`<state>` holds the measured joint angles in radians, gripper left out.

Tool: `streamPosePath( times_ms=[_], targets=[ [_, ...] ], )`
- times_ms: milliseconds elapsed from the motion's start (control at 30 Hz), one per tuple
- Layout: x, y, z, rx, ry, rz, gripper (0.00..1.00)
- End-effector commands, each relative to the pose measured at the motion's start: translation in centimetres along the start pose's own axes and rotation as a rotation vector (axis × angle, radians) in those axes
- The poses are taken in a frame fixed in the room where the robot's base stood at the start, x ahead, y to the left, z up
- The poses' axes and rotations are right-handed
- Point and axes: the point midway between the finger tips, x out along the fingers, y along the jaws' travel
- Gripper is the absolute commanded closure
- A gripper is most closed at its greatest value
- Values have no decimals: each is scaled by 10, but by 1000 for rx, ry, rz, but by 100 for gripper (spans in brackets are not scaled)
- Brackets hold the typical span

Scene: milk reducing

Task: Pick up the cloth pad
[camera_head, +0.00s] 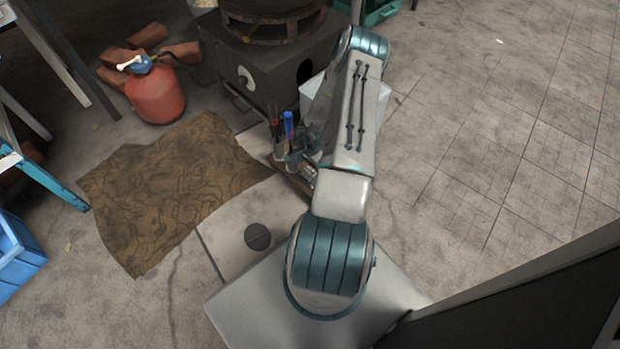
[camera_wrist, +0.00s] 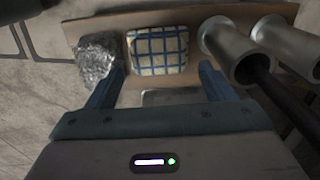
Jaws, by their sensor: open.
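The cloth pad (camera_wrist: 158,52) is a small white square with a blue grid pattern. It lies on a brown board (camera_wrist: 200,16) in the wrist view, ahead of my gripper. My gripper (camera_wrist: 160,78) is open, with one blue finger toward each side of the pad's near edge. Nothing is held between the fingers. I cannot tell whether the fingers touch the pad. In the head view my arm hides most of that spot, and the pad is not clear there.
A crumpled foil lump (camera_wrist: 97,58) lies left of the pad. Metal cylinders (camera_wrist: 236,52) stand close on the right, one with a dark rod in it. In the head view, a dark stove (camera_head: 262,62), a red gas bottle (camera_head: 155,92) and a brown mat (camera_head: 170,185) are nearby.

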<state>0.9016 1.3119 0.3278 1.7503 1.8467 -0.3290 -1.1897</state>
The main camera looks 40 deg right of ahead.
Motion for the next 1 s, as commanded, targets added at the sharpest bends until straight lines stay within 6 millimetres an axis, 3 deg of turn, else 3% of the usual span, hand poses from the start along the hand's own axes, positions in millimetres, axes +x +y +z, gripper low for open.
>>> streamPosePath(
  times_ms=[33, 200, 500, 633, 767, 1000],
  targets=[
    [12, 1, 1, -2, 0, 2, 24],
    [35, 2, 2, 0, 0, 2, 24],
    [38, 2, 1, 0, 0, 0, 24],
    [38, 2, 1, 0, 0, 0, 57],
    [38, 2, 1, 0, 0, 0, 63],
    [33, 2, 1, 1, 0, 0, 63]
  ],
)
